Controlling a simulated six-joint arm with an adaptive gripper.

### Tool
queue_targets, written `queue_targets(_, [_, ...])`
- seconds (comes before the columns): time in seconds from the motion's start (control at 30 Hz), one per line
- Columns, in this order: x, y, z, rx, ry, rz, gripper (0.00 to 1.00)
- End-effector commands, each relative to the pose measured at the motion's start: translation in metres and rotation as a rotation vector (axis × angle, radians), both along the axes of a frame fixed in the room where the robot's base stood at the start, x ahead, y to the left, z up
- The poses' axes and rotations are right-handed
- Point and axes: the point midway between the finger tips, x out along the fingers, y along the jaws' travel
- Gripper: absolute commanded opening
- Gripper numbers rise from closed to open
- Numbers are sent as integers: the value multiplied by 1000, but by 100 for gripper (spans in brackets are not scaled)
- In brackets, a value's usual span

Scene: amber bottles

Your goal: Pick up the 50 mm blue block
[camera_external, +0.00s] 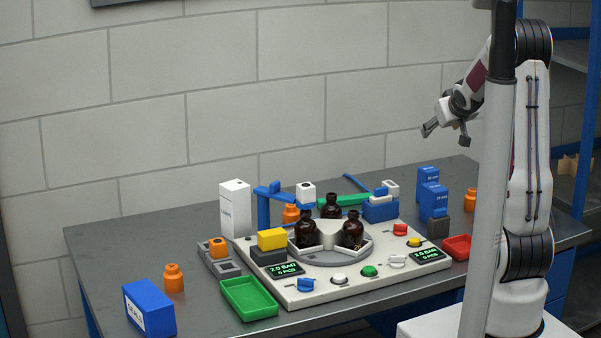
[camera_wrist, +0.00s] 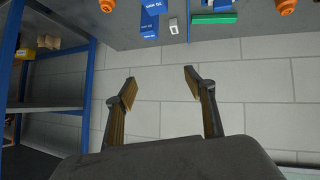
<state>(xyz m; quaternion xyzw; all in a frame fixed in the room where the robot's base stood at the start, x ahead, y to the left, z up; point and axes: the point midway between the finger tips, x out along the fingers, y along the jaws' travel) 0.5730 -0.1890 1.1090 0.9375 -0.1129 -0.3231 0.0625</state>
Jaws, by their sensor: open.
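Two blue blocks with small white labels stand at the right rear of the table: a rear blue block (camera_external: 428,176) and a front blue block (camera_external: 433,203). Blue blocks also show at the top of the wrist view (camera_wrist: 150,24). My gripper (camera_external: 446,134) is high above the table's rear right, apart from the blocks. In the wrist view its fingers (camera_wrist: 160,78) are spread and empty, facing the wall.
A grey panel (camera_external: 330,285) carries dark amber bottles (camera_external: 352,232) on a round turntable. An orange bottle (camera_external: 470,200) and a red tray (camera_external: 457,247) flank the blocks. A blue box (camera_external: 148,308) and a green tray (camera_external: 249,299) are at left. Air around my gripper is clear.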

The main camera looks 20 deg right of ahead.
Motion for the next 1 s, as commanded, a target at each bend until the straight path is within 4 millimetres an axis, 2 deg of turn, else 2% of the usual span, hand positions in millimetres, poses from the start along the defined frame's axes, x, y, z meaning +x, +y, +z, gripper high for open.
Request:
queue_targets(0.2, [34,-26,-25,1,-44,23,54])
queue_targets(0.5, [71,-54,-64,19,-106,71,54])
queue_targets(0.7, [90,-70,-94,45,-149,110,54])
queue_targets(1.0, [106,-89,-144,105,-210,168,54])
